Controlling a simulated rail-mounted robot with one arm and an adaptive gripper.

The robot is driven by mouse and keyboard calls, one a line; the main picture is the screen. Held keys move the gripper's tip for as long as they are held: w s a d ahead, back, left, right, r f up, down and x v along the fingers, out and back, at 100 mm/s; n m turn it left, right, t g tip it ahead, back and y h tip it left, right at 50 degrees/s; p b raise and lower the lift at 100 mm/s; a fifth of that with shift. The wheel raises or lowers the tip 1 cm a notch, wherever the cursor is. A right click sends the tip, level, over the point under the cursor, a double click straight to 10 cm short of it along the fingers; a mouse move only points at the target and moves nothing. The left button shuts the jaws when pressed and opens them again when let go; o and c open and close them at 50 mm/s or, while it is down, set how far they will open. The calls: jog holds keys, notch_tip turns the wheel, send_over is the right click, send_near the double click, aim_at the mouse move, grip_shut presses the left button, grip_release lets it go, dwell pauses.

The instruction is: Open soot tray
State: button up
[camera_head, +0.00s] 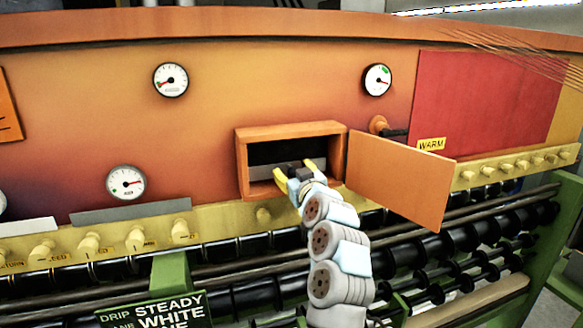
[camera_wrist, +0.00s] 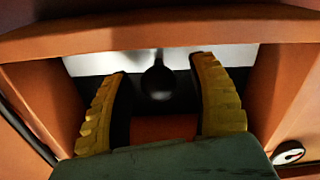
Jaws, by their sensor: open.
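The orange box (camera_head: 241,160) on the machine front stands open, with its orange door (camera_head: 400,180) swung out to the right. Inside the opening, a grey panel (camera_head: 262,173), which looks like the front of the soot tray, shows low down; it also shows as a pale band in the wrist view (camera_wrist: 95,64). A dark round knob (camera_wrist: 158,82) stands out from it. My gripper (camera_head: 294,169) is at the mouth of the box. Its yellow fingers are open in the wrist view (camera_wrist: 160,70), one on each side of the knob. I cannot tell whether they touch it.
The open door hangs close to the right of my arm. The box walls stand close on both sides of my fingers. Below runs a yellow ledge with several knobs (camera_head: 137,238) and dark rollers. Gauges (camera_head: 171,80) sit on the panel.

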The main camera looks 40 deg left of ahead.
jog(key=shift+w+a, duration=0.35)
jog(key=shift+a, duration=0.15)
